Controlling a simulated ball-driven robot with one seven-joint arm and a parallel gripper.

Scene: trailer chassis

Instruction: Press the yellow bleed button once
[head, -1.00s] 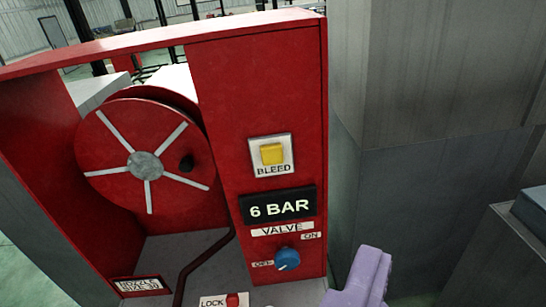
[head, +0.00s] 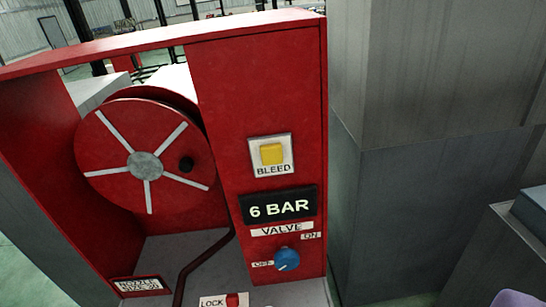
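The yellow bleed button (head: 272,154) sits on a pale square plate labelled BLEED, on the right front panel of a red cabinet. The button looks raised from its plate and nothing touches it. Below it a black display (head: 278,206) reads 6 BAR. Of my gripper (head: 515,299) only a small purple part shows at the bottom right edge, well right of and below the button. Its fingertips are out of the picture, so I cannot tell whether it is open or shut.
A blue valve knob (head: 287,260) sits under the display, between OFF and ON labels. A red hose reel (head: 112,165) fills the cabinet's left side. A red LOCK part (head: 232,300) is at the bottom. Tall grey blocks (head: 430,190) stand right of the cabinet.

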